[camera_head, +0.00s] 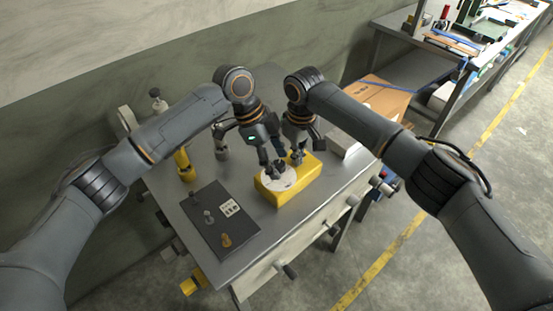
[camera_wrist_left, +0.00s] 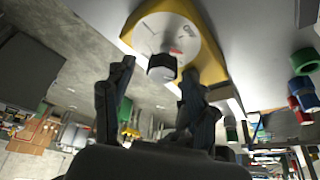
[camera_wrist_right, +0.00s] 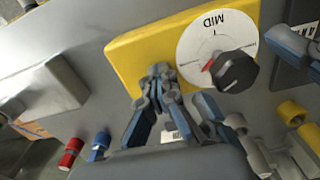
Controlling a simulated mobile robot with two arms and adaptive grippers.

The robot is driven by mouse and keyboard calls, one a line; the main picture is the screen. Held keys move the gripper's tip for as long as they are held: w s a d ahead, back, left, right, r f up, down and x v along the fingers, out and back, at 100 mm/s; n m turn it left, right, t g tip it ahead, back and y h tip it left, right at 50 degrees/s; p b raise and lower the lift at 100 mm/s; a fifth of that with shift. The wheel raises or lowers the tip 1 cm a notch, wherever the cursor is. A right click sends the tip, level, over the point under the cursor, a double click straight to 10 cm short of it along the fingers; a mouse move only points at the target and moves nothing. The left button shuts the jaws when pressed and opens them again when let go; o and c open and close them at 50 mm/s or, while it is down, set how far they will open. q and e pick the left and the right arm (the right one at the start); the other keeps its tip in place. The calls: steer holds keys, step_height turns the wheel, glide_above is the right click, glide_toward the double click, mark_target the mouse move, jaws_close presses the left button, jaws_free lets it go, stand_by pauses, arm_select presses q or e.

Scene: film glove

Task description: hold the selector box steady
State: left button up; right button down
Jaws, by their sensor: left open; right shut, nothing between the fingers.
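The yellow selector box (camera_head: 305,182) sits on the grey table. Its top carries a white dial (camera_head: 268,184) with a black knob and a red pointer mark. The right wrist view shows the dial (camera_wrist_right: 197,44) with the word MID, and the knob (camera_wrist_right: 235,71). My left gripper (camera_head: 272,172) is over the dial side, fingers apart; in the left wrist view the knob (camera_wrist_left: 162,68) appears between and beyond the fingers (camera_wrist_left: 152,95). My right gripper (camera_wrist_right: 158,72) is shut and empty, its tips at the box top beside the dial. Contact is unclear.
A dark mat (camera_head: 222,247) with several small pegs and a marked card (camera_head: 229,208) lies left of the box. A pale block (camera_head: 342,144) stands to the right. A red (camera_wrist_right: 71,148) and a blue cylinder (camera_wrist_right: 100,142) show near the table edge.

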arm_select(q)
steer(key=v, duration=1.2)
steer(key=shift+s, duration=0.15)
steer(key=shift+f, duration=0.1)
steer(key=a+f+n+t+y, duration=0.45)
steer(key=f+n+t, duration=0.35)
steer(key=f+n, duration=0.3)
steer(key=s+d+r+n+t+h, duration=0.3)
steer(key=s+d+n+t+h, duration=0.15)
steer(key=s, duration=0.75)
steer(key=shift+t+h, duration=0.45)
steer(key=shift+h, duration=0.05)
steer(key=x, duration=1.2)
steer(key=shift+d+r, duration=0.15)
